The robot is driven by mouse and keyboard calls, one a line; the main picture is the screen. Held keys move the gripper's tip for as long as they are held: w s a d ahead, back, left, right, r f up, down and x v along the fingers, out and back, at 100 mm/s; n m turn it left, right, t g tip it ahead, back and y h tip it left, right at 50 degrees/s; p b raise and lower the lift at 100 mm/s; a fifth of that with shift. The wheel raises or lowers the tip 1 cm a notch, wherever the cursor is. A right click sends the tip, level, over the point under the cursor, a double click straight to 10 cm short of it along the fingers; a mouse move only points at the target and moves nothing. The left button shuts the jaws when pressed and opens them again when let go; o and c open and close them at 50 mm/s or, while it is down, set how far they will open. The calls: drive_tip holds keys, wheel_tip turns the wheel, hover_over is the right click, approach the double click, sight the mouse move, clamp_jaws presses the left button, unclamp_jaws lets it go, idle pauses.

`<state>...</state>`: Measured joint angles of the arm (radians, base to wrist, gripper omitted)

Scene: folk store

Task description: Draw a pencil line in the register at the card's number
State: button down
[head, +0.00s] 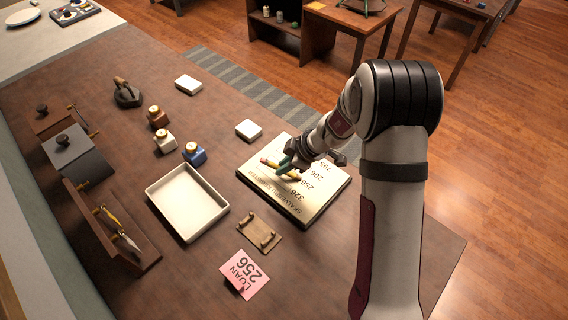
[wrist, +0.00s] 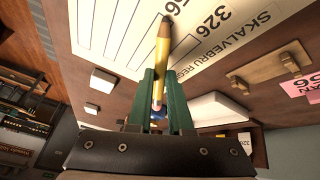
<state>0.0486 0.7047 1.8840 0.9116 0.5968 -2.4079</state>
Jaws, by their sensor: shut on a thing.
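The open register (head: 268,187) lies on the counter with numbers printed beside ruled rows; 326, 256, 206 and 795 read in the head view. Its page (wrist: 222,42) fills the top of the wrist view. The pink card (head: 243,272) lies on the counter and reads LUAN 256; part of it shows in the wrist view (wrist: 299,87). My gripper (head: 284,163) is over the register, its green fingers (wrist: 162,78) shut on the yellow pencil (wrist: 160,55). The pencil's tip points at the page near the 256; I cannot tell whether it touches. I see no clear pencil line.
A wooden rest (head: 253,235) with two pegs lies between register and card. A white tray (head: 187,231) is left of the register. The counter around the card is clear.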

drive_tip(key=shift+f, duration=0.1)
drive_tip(key=shift+w+a+f, duration=0.1)
drive_tip(key=shift+w+a, duration=2.85)
drive_tip(key=shift+a, duration=0.05)
drive_tip(key=shift+w, duration=0.1)
drive_tip(key=shift+w+a, duration=0.35)
drive_tip(key=shift+a, duration=0.05)
drive_tip(key=shift+w+a, duration=0.8)
drive_tip(key=shift+a, duration=0.1)
drive_tip(key=shift+r, duration=2.5)
